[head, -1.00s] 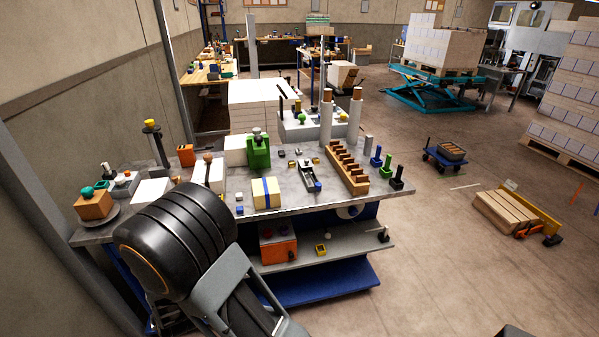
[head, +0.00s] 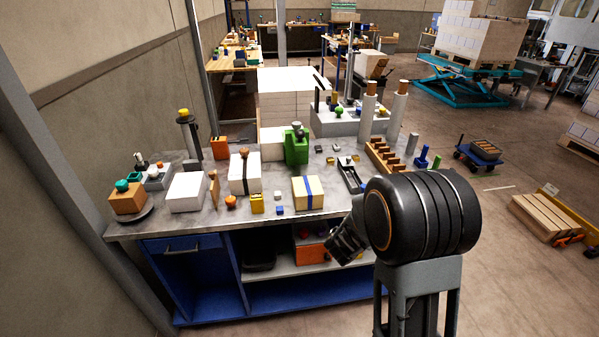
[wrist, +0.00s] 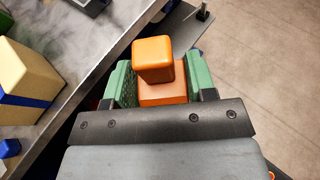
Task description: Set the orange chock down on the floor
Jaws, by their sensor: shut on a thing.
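The orange chock (wrist: 154,62) is in the wrist view, a block with a smaller raised knob on top. My gripper (wrist: 160,85) is shut on it, with green pads touching its left and right sides. In the wrist view the chock is beside the bench edge, and the floor (wrist: 265,60) shows to the right. In the head view my arm covers the area around the gripper, and the chock is hidden there. Bare floor (head: 500,270) shows at the right of the head view.
The grey workbench (head: 230,222) is crowded with blocks, boxes and tools, and has a lower shelf (head: 285,268). A blue cart (head: 480,152) and a pallet with wooden beams (head: 540,215) stand on the floor to the right. The floor between the bench and the pallet is clear.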

